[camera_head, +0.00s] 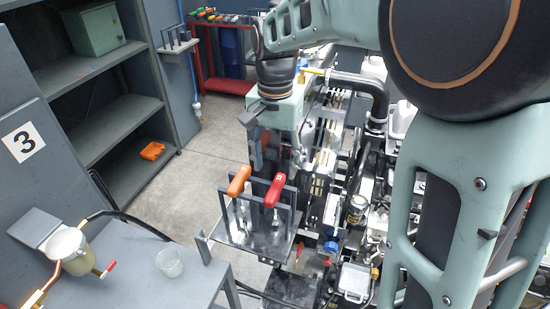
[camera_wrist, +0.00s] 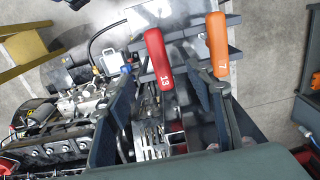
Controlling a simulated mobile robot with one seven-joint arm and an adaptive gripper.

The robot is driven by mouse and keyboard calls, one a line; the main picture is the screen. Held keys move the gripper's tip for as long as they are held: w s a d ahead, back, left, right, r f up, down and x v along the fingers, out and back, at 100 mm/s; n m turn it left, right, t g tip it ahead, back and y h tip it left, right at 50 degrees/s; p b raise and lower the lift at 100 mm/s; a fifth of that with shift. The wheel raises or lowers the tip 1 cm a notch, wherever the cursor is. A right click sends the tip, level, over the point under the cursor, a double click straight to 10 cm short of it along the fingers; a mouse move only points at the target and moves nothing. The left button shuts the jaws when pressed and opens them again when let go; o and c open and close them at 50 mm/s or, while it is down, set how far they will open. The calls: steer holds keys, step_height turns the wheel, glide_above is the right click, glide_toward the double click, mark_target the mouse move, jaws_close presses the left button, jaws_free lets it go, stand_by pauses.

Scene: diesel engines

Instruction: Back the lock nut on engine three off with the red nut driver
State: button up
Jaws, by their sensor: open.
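The red nut driver (camera_head: 274,191), marked 13 in the wrist view (camera_wrist: 158,60), stands handle up in a dark rack (camera_head: 251,238). An orange-handled driver (camera_head: 239,180), marked 7 in the wrist view (camera_wrist: 218,45), stands beside it. My gripper (camera_head: 270,160) is open and empty, just behind and above the handles in the head view. In the wrist view its fingers (camera_wrist: 167,98) are spread, with the red handle ahead between them and the orange handle near the right finger. Contact cannot be told. The engine (camera_head: 355,205) is to the right; its lock nut cannot be made out.
Bare floor (camera_head: 205,150) lies between shelves and rack. A red cart (camera_head: 225,85) stands behind.

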steer(key=shift+f+b, duration=2.25)
steer(key=shift+f, duration=1.3)
jaws_close()
step_height(320, 180, up, 11)
steer(key=p, duration=0.9)
step_height(320, 180, up, 5)
glide_above(275, 186)
